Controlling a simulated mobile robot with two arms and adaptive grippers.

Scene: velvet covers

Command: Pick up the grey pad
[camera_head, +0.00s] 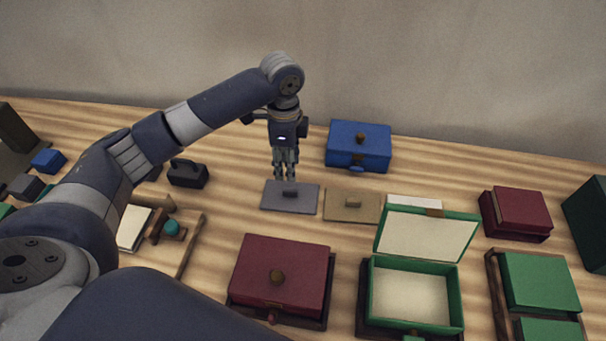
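The grey pad (274,203) is a thin flat rectangle lying on the wooden table, with a small dark grip (290,194) standing up at its middle. My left gripper (286,177) points straight down at the pad's far edge, just behind the grip. Its fingers look close together, and I cannot tell whether they are open or shut. They do not appear to hold the grip. Whether the fingertips touch the pad is unclear. My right gripper is not in view.
A tan pad (338,212) lies just right of the grey one. A blue box (372,149) stands behind it. A maroon box (255,261) and an open green box (461,292) stand in front. A small black block (188,178) sits to the left.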

